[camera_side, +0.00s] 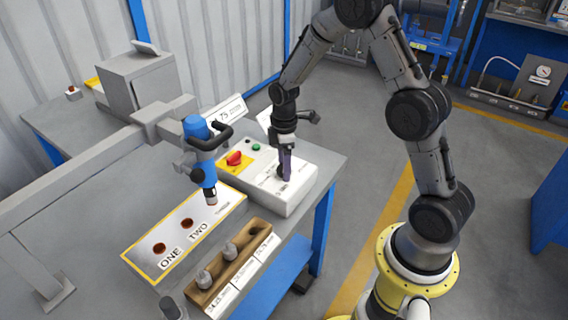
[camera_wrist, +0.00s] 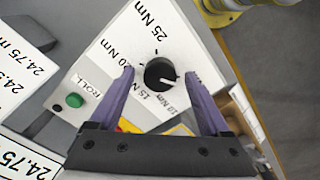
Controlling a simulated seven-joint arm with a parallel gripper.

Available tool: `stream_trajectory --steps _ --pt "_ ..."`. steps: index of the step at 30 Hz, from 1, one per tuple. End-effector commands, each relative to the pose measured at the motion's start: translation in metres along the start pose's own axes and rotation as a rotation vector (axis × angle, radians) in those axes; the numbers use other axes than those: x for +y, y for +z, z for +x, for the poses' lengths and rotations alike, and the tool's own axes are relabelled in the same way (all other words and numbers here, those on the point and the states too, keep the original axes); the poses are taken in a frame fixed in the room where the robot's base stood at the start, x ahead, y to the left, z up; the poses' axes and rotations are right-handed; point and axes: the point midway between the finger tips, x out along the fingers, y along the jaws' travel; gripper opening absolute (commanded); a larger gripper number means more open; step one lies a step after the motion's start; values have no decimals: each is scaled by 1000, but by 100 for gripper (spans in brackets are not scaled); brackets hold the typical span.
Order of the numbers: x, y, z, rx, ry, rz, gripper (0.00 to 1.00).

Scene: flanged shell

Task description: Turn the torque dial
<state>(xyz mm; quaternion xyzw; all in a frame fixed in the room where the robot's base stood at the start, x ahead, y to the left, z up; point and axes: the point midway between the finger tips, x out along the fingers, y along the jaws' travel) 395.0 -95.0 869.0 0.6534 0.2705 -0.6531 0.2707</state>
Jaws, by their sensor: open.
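The torque dial (camera_wrist: 160,74) is a round black knob with a white pointer line, on a white panel marked with Nm values such as 25 Nm and 15 Nm. In the wrist view its pointer aims to the right, slightly downward. My gripper (camera_wrist: 160,75) is open, with one purple finger on each side of the dial; I cannot tell whether either touches it. In the side view my gripper (camera_side: 284,178) points down at the control box (camera_side: 295,200), and its fingers partly hide the dial.
A green button (camera_wrist: 75,100) sits left of the dial. A red switch (camera_side: 234,158) is on the same box. A blue tool (camera_side: 200,150) hangs over a plate (camera_side: 150,235) marked ONE and TWO. A wooden holder (camera_side: 243,262) with sockets stands in front.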

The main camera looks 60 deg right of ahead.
Motion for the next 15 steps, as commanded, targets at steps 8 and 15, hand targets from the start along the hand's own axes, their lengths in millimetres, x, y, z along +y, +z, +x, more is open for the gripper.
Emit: stream_trajectory --steps 8,15 --pt "0 0 0 0 0 0 48" --pt "0 0 0 0 0 0 5"
